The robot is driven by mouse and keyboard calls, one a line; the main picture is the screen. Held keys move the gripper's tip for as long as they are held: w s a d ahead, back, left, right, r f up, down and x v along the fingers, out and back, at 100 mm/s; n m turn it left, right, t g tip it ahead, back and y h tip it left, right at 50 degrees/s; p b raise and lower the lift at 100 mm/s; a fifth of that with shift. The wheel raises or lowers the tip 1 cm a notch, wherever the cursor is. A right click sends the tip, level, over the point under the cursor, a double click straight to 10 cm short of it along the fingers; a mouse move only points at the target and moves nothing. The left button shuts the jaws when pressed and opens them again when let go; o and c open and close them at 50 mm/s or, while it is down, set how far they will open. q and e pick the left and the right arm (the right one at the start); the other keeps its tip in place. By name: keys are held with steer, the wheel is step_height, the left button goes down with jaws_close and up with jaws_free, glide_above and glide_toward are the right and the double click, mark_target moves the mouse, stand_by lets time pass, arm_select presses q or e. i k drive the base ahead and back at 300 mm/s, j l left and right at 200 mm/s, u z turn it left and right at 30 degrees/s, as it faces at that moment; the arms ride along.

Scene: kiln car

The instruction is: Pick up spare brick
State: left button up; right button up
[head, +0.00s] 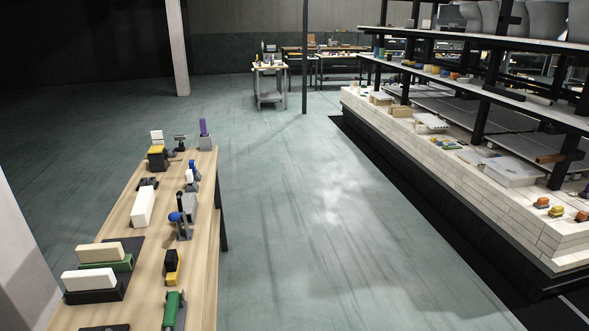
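Several white bricks are on the wooden table at the left, and I cannot tell for certain which one is the spare brick. One white brick (144,206) lies alone on the bare tabletop. Neither of my grippers shows in the head view.
The wooden table (118,213) also holds a green-handled tool (173,308), a yellow and black block (172,267) and a blue-knobbed clamp (184,217). A brick-sided kiln car (470,190) with black shelving stands at the right. The floor between is clear.

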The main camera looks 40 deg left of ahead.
mark_target(141, 215)
steer(key=i+l, duration=0.15)
steer(key=i, duration=0.35)
steer(key=i+l, duration=0.2)
steer(key=i, duration=0.25)
steer(key=i+u, duration=0.45)
steer(key=i+l+u, duration=0.25)
steer(key=u, duration=0.2)
steer(key=i+l+u, duration=0.1)
steer(key=u, duration=0.3)
steer(key=i+l+u, duration=0.25)
steer(key=u, duration=0.15)
steer(key=i+l+u, duration=0.2)
steer(key=u, duration=0.15)
steer(key=i+l+u, duration=0.15)
steer(key=l+u, duration=0.25)
steer(key=i+l+u, duration=0.15)
steer(key=l+u, duration=0.45)
steer(key=i+l+u, duration=0.1)
steer(key=l+u, duration=0.25)
